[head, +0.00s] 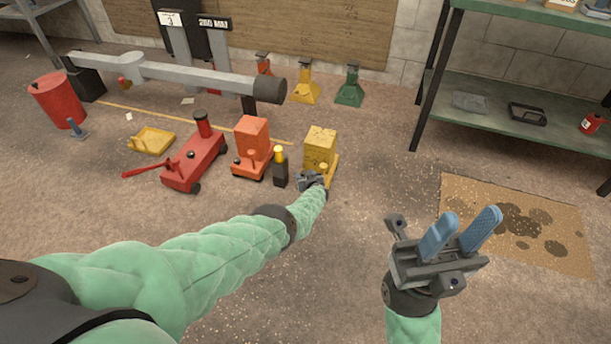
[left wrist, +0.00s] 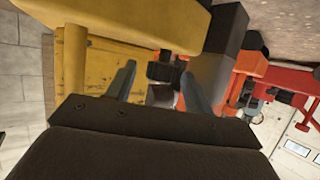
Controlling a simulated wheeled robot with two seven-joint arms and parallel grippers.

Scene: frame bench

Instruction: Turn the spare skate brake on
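A yellow skate-like block (head: 320,146) on a yellow base stands on the floor in the head view. An orange one (head: 251,138) stands to its left; I cannot tell which is the spare skate. My left gripper (head: 313,178) is at the near side of the yellow one and hides part of its base. In the left wrist view the left fingers (left wrist: 158,88) are apart, with yellow surfaces (left wrist: 105,70) close beyond them and a small dark part between them. Whether they touch it, and the brake's state, I cannot tell. My right gripper (head: 460,233) is open and empty above bare floor.
A dark upright item with a yellow top (head: 280,168) stands between the two blocks. A red trolley jack (head: 195,160) and a yellow tray (head: 152,140) lie further left. A green shelf (head: 520,115) stands right, beside a stained mat (head: 515,222). The near floor is clear.

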